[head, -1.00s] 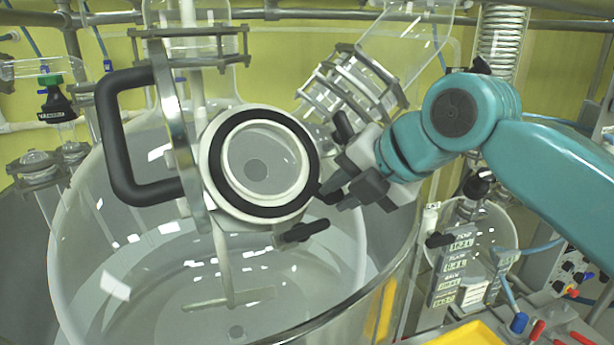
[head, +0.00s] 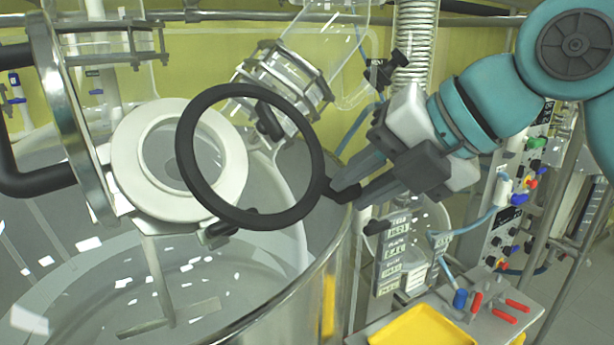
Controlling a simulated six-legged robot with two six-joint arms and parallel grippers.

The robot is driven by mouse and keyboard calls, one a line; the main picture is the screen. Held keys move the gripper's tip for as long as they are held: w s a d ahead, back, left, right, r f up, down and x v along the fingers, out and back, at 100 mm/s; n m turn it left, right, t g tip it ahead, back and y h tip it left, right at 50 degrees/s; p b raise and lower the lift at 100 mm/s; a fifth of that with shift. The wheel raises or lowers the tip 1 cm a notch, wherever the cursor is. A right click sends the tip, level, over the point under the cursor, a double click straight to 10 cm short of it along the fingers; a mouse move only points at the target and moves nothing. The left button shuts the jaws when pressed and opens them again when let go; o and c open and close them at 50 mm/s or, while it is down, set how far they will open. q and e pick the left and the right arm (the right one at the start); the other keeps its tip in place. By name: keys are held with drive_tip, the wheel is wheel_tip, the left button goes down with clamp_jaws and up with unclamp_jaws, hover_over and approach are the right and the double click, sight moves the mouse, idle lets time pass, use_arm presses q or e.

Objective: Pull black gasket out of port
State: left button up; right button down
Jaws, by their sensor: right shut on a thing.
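The black gasket (head: 313,146) is a flat ring held in the air in front of the white port (head: 127,163) and to its right. My right gripper (head: 340,190) is shut on the tab at the gasket's lower right edge. The ring overlaps the port's right side in the picture but stands apart from it, nearer to me. The port's white face is bare, with a round opening. My left gripper is not in view.
The open port door with a black handle (head: 40,182) stands at the left. The large glass reactor (head: 270,290) lies below. A yellow tray (head: 425,328) and red-handled tools (head: 508,308) lie at the lower right. A glass side fitting (head: 280,75) is behind the ring.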

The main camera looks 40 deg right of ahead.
drive_tip(key=s+d+r+p, duration=0.1)
drive_tip(key=s+r+p, duration=0.1)
drive_tip(key=s, duration=0.4)
drive_tip(key=shift+s+r+p, duration=0.15)
drive_tip(key=shift+s+p, duration=0.05)
drive_tip(key=shift+p, duration=0.6)
drive_tip(key=shift+w, duration=0.1)
